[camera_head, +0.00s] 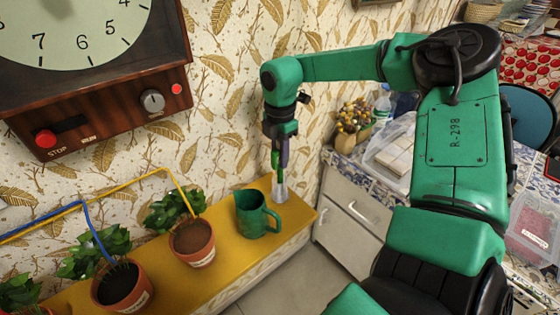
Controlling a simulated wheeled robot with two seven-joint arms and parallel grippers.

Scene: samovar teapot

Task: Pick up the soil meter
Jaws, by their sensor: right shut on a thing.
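My right gripper (279,163) points down above the right end of the yellow shelf (297,222). It is shut on a slim purple thing, which I take to be the soil meter (284,153); the fingers hide part of it. Just below the fingers is a pale grey, flared piece (280,191) at the shelf's back edge. I cannot tell whether it is part of the meter or a separate holder. My left gripper is not in view.
A green jug (255,214) stands just left of the gripper. Potted plants (192,243) (121,285) line the shelf further left, with yellow and blue tubes (125,181) above. The patterned wall is close behind. A white cabinet (350,215) stands to the right.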

